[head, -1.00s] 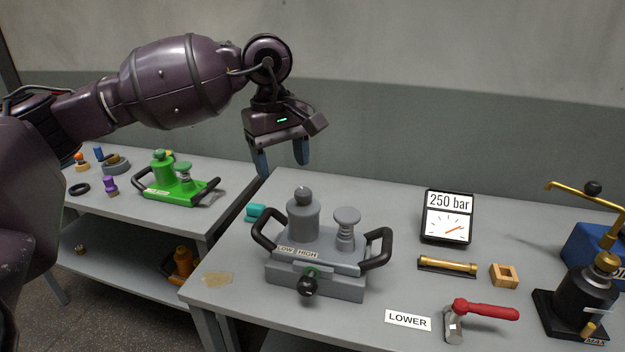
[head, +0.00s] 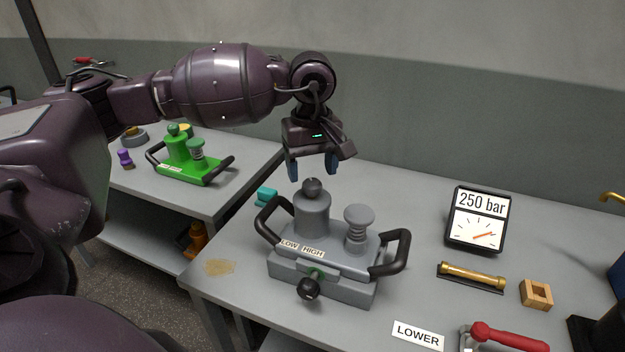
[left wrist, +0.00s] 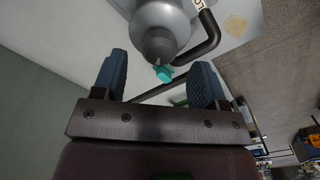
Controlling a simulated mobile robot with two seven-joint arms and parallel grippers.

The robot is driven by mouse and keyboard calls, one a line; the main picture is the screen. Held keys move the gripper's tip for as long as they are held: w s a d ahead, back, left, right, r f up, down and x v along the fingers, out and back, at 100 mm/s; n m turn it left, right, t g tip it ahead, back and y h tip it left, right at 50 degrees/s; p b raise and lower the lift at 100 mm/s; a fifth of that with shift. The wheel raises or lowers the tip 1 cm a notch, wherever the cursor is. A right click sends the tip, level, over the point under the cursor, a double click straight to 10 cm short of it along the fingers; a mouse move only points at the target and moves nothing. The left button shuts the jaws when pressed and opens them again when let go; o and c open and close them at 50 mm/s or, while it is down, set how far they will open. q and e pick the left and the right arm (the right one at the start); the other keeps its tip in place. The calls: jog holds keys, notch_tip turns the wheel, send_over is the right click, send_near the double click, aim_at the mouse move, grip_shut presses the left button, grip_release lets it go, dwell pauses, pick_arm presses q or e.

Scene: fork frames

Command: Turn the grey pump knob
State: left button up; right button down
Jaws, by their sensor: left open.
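The grey pump (head: 330,268) stands on the grey table, with black side handles. Its front bears a black knob (head: 309,289) on a green stem, below a LOW/HIGH label (head: 302,249). On top are a grey cylinder with a dark grey ball (head: 312,186) and a ribbed grey post (head: 357,225). My left gripper (head: 312,167) is open and empty, pointing down just above or behind the ball; the exact gap is unclear. In the left wrist view the ball (left wrist: 160,46) shows beyond the open fingers (left wrist: 160,72). The black knob is hidden there. My right gripper is not in view.
A gauge (head: 479,222) reading 250 bar, a brass tube (head: 471,275), a wooden block (head: 536,293) and a red-handled lever (head: 508,338) stand right of the pump. A teal piece (head: 267,196) lies behind it. A green pump (head: 188,168) stands on another table at left.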

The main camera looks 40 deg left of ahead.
aim_at(312, 181)
pick_arm(q)
jog(key=shift+f, duration=1.6)
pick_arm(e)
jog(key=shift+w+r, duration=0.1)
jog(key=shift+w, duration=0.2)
pick_arm(q)
jog(key=shift+c, duration=0.4)
jog(key=c, duration=0.8)
jog(key=shift+c, duration=0.2)
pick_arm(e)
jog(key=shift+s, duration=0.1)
